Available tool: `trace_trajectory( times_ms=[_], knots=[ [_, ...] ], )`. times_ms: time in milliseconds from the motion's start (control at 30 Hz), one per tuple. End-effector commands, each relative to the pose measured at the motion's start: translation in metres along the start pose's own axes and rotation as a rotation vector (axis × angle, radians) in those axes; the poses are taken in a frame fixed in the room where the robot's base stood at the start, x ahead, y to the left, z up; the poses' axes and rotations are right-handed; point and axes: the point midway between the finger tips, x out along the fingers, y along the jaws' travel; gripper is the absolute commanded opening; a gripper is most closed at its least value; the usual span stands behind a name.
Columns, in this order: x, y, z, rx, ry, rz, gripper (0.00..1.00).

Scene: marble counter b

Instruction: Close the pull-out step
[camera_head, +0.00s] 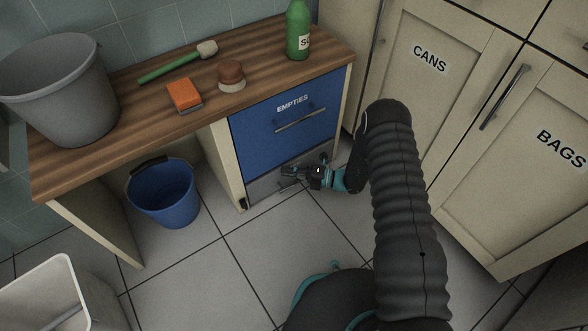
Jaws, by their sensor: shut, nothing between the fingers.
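The pull-out step appears as a low grey front (262,190) at floor level, under the blue drawer front marked EMPTIES. Its front looks close to the cabinet's face; I cannot tell whether a small gap is left. My gripper (284,174) is low in front of it, pointing left, with its fingers shut and empty. The gripper hides the middle and part of the right of the step. Whether the fingers touch the step front is too small to tell.
The blue EMPTIES drawer (270,128) with a bar handle is above. A blue bucket (163,193) stands under the wooden counter (130,98) at left. Cream cabinets marked CANS (418,95) and BAGS (535,180) stand at right. The tiled floor in front is mostly clear.

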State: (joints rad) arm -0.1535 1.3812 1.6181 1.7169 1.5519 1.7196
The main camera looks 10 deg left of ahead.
Motion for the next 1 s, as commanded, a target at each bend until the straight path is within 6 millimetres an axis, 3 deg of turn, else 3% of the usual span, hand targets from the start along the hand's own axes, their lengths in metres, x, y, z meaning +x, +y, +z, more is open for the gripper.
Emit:
trace_trajectory(
  times_ms=[300, 467, 667, 1000],
  knots=[
    [0.012, 0.002, 0.003, -0.016, 0.005, -0.005, 0.0],
    [0.006, 0.002, -0.003, -0.012, 0.009, -0.005, 0.0],
    [-0.027, 0.002, -0.02, -0.002, 0.001, -0.003, 0.0],
    [-0.098, 0.001, -0.018, -0.003, -0.001, -0.001, 0.0]
  ],
)
